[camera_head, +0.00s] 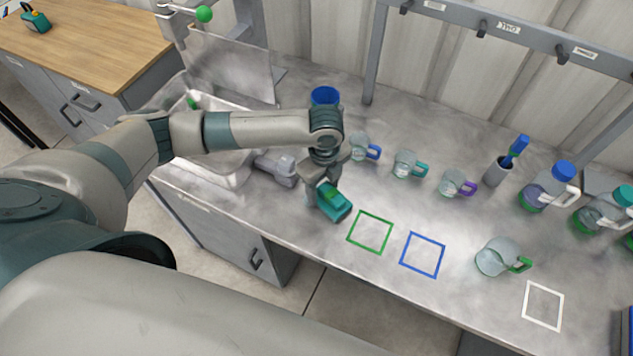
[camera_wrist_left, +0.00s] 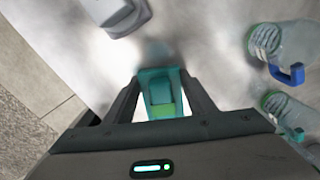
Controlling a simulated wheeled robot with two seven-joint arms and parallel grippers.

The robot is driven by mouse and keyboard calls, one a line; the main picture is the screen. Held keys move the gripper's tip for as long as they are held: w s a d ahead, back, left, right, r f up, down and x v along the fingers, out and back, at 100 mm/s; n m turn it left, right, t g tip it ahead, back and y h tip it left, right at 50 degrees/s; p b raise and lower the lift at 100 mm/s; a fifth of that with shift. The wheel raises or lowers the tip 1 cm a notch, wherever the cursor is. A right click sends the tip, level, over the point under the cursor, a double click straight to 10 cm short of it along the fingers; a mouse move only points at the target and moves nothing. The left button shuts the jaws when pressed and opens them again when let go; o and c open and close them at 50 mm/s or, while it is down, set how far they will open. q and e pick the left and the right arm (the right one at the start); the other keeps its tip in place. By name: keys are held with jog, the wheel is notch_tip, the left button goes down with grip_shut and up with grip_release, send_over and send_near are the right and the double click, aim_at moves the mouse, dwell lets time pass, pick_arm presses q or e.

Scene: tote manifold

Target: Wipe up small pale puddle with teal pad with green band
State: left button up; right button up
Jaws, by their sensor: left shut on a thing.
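My left gripper (camera_head: 325,178) is shut on the teal pad with the green band (camera_head: 335,205) and holds it low at the worktop, near the front edge. The pad (camera_wrist_left: 160,88) also shows between the fingers in the left wrist view, its green band toward the palm. I cannot tell whether the pad touches the surface. A faint bluish-grey patch (camera_wrist_left: 155,50) lies just beyond the pad in the left wrist view; I cannot tell whether it is the pale puddle or a shadow. In the head view the gripper and pad hide this spot. My right gripper is not in view.
Mugs (camera_head: 405,165) line the back. Green (camera_head: 370,213) and blue (camera_head: 440,262) outlined squares lie to the right, with bare worktop around them.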

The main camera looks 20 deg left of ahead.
aim_at(333, 198)
pick_arm(q)
jog(key=shift+d, duration=0.35)
jog(key=shift+d+r, duration=0.1)
jog(key=shift+d+p, duration=0.55)
jog(key=shift+d, duration=0.2)
jog(key=shift+s+d, duration=0.1)
jog(key=shift+d, duration=0.7)
jog(key=shift+f, duration=0.2)
jog(key=shift+s+p, duration=0.1)
jog(key=shift+p, duration=0.2)
jog(key=shift+s+r+p, duration=0.1)
jog(key=shift+s+p, duration=0.75)
jog(key=shift+s, duration=0.15)
jog(key=shift+a, duration=0.1)
